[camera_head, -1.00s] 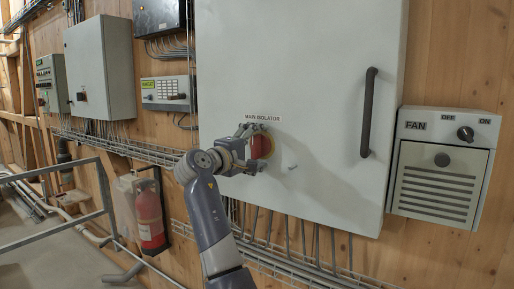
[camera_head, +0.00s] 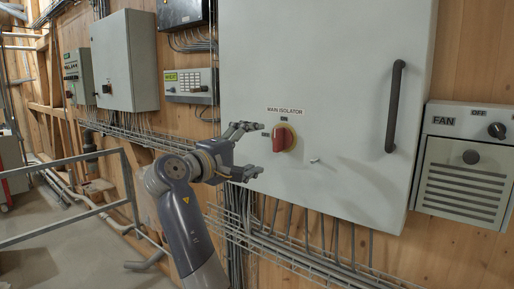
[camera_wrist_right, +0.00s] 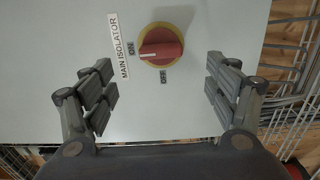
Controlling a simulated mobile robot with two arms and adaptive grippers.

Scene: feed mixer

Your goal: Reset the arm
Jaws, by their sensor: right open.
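The main isolator is a red rotary knob (camera_head: 284,138) on a yellow ring, on the front of a large grey cabinet (camera_head: 330,60). In the right wrist view the knob (camera_wrist_right: 161,46) has its white line toward the ON mark; OFF is printed on another side. My right gripper (camera_head: 257,149) is to the left of the knob in the head view, open and empty, apart from it. In the wrist view its two fingers (camera_wrist_right: 158,88) are spread wide, with the knob beyond and between them. My left gripper is not in view.
A dark door handle (camera_head: 395,106) and a small peg (camera_head: 315,160) stick out of the cabinet. A FAN control box (camera_head: 465,165) is at the right. Wire cable trays (camera_head: 290,255) run below. A metal railing (camera_head: 70,160) stands at the left.

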